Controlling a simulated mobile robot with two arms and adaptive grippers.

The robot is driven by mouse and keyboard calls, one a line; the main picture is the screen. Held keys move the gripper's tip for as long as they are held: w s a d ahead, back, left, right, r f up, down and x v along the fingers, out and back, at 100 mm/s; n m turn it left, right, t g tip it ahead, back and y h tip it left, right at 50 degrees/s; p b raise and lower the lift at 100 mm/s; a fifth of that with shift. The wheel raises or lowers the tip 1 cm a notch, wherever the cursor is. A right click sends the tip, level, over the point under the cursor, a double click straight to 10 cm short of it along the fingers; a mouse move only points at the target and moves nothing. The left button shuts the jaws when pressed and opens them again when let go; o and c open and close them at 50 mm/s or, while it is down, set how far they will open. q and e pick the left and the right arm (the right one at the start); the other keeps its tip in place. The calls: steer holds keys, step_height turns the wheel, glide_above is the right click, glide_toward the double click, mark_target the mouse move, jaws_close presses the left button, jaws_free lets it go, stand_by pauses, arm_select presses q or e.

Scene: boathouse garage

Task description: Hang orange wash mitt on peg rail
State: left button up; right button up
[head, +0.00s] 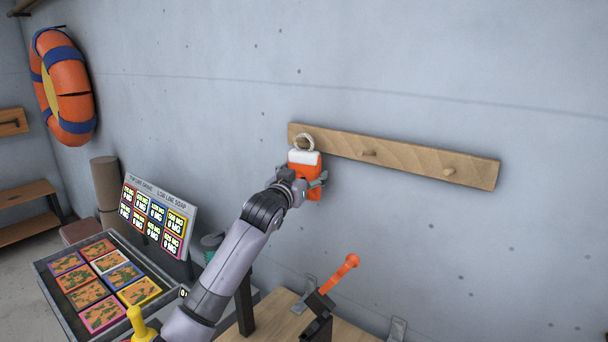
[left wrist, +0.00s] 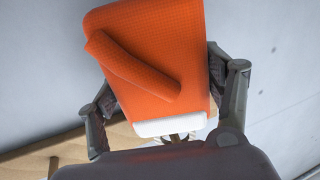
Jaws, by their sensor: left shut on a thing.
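The orange wash mitt (head: 304,165), with a white cuff and a pale rope loop (head: 304,142) on top, is upright in front of the left end of the wooden peg rail (head: 405,160). My left gripper (head: 303,181) is shut on the mitt, one finger on each side. The loop overlaps the rail's left end; I cannot tell whether it is around the left peg. In the left wrist view the mitt (left wrist: 155,50) fills the middle between the fingers, and the rail (left wrist: 75,145) lies behind its cuff. Two rail pegs to the right are bare. My right gripper is not in view.
A workbench (head: 270,318) with an orange-handled lever (head: 342,273) stands below the rail. A tray of colourful tiles (head: 70,300) and a sign board (head: 156,217) are at lower left. A life ring (head: 60,88) hangs on the left wall. The wall around the rail is clear.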

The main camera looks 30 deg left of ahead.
arm_select(q)
steer(key=o, duration=1.4)
steer(key=shift+c, duration=0.2)
steer(key=s+d, duration=0.2)
steer(key=s, duration=1)
steer(key=shift+d, duration=0.1)
